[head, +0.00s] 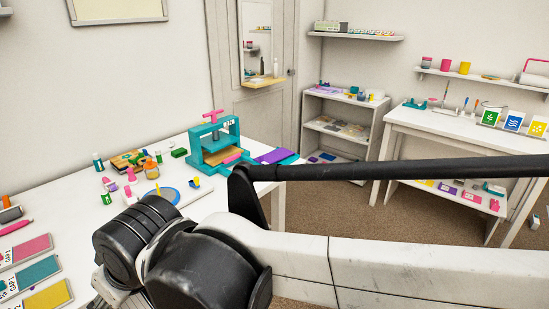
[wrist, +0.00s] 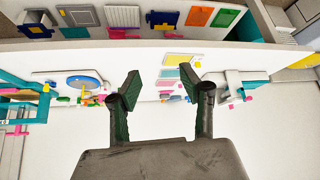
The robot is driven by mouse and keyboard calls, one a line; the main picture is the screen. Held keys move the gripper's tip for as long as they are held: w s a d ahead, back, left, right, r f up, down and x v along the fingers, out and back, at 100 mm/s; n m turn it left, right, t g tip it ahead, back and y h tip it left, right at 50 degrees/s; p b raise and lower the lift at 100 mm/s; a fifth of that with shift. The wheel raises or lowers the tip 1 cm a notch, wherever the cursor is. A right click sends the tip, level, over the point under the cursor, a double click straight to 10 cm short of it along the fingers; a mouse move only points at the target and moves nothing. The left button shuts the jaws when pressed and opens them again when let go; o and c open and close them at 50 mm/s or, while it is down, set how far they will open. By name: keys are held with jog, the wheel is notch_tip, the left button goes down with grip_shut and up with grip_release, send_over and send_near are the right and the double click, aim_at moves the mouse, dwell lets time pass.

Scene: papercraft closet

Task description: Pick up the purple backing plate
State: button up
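A flat purple plate (head: 272,156) lies on the white table, beside the right side of the teal press (head: 214,140); a flat teal piece (head: 290,159) is next to it. It looks like the purple backing plate, but I cannot confirm this. My gripper (wrist: 160,90) is open in the wrist view, with its two dark fingers apart and nothing between them. In the head view my own arm crosses the front and the gripper's fingers cannot be made out. I cannot clearly identify the purple plate in the wrist view.
The white table (head: 70,178) holds bottles, a blue round disc (head: 167,194) and coloured cards (head: 33,249) at the left. A shelf unit (head: 342,108) and a side table (head: 465,128) stand behind. In the wrist view, several coloured panels, including an orange one (wrist: 198,16), line the top.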

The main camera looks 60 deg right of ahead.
jog(key=shift+o, duration=0.5)
jog(key=o, duration=1.3)
jog(key=shift+c, duration=0.2)
